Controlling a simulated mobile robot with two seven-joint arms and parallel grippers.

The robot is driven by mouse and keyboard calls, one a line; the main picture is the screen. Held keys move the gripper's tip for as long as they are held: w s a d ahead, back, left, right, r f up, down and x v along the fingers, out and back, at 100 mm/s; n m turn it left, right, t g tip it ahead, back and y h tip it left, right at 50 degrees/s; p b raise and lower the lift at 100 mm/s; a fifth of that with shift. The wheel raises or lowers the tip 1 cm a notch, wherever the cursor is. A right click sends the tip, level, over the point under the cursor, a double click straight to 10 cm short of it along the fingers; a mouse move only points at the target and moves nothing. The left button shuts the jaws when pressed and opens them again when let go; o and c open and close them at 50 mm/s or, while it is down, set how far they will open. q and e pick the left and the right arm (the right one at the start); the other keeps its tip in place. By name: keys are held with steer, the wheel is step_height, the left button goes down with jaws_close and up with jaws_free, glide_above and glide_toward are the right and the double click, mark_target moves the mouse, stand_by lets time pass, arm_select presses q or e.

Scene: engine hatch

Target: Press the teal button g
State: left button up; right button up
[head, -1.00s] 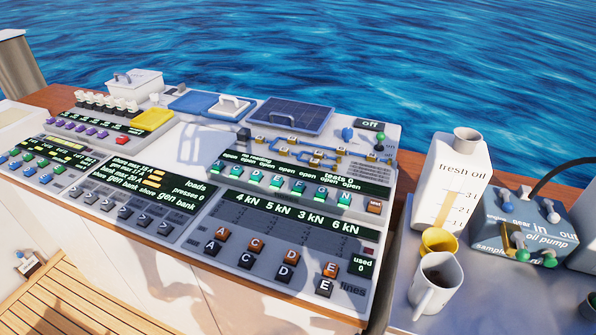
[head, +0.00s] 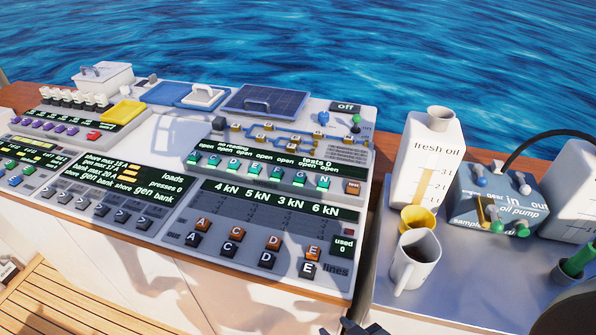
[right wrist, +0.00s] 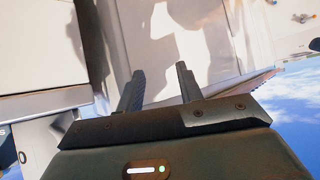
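The teal button g (head: 298,181) is in the row of teal buttons on the console's middle panel, toward the right end of the row, under the dark "open" display. Nothing touches it. Only a small dark part of my right gripper (head: 358,327) shows at the bottom edge of the head view, below the console's front and well apart from the button. In the right wrist view my right gripper (right wrist: 160,86) has its two fingers apart with nothing between them. The teal button does not show clearly there. My left gripper is not in view.
Other teal buttons (head: 253,173) sit close beside button g, and a brown button (head: 353,187) is at the right. Lettered buttons (head: 273,243) lie nearer the front. A white mug (head: 414,262), yellow cup (head: 418,219) and fresh oil jug (head: 427,165) stand on the right bench.

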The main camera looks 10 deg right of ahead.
steer(key=shift+w, duration=0.2)
steer(key=shift+r, duration=0.1)
steer(key=shift+c, duration=0.6)
steer(key=shift+w, duration=0.1)
steer(key=c, duration=0.4)
jaws_close()
steer(key=shift+s, duration=0.3)
steer(key=shift+w, duration=0.3)
